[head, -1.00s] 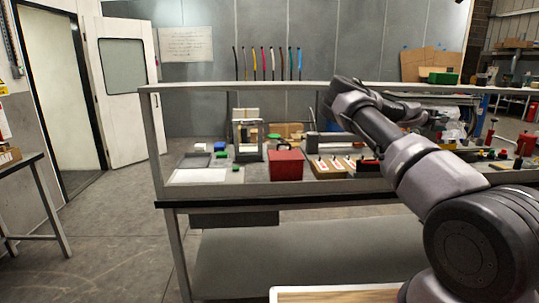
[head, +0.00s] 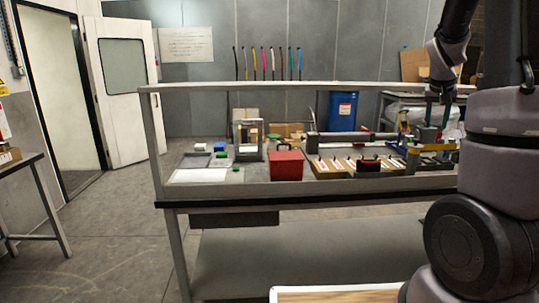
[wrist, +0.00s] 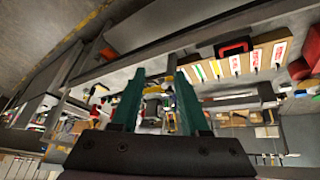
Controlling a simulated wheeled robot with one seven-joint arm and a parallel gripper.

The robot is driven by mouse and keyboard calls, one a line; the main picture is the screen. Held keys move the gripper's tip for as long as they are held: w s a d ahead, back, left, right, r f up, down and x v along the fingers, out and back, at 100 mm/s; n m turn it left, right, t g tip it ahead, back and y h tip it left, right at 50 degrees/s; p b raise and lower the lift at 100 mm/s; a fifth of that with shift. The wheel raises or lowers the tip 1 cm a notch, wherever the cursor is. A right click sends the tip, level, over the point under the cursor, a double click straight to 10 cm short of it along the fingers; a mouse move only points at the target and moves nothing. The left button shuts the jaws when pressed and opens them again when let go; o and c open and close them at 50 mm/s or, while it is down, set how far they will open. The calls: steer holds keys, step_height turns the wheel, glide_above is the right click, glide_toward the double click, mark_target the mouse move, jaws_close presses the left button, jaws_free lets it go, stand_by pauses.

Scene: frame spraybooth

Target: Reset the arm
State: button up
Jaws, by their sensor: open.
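My gripper (head: 439,113) hangs at the right of the head view, above the right part of the workbench, with its fingers pointing down. In the wrist view my gripper (wrist: 157,88) shows two green fingers spread apart with nothing between them. My arm rises along the right edge of the head view and bends down to the gripper. The workbench (head: 215,188) stands in front of me, below and around the gripper's line of sight.
A red box (head: 286,165) and a tray of tools (head: 330,170) sit on the bench. A frame rail (head: 270,86) runs along above the bench. A blue barrel (head: 342,111) stands behind. The floor at left is open, beside a side table (head: 22,162).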

steer(key=s+a+r+n+t+y, duration=0.1)
steer(key=s+a+r+y, duration=0.2)
steer(key=s+a, duration=0.9)
steer(key=s+a+r+t+y, duration=0.1)
steer(key=s+a+r, duration=0.5)
steer(key=s+a, duration=0.6)
steer(key=a+y, duration=0.1)
steer(key=a, duration=0.2)
steer(key=shift+s+r+n+t+y, duration=0.15)
steer(key=shift+s+n+t+y, duration=0.05)
steer(key=shift+n+t+y, duration=0.2)
steer(key=shift+a, duration=0.1)
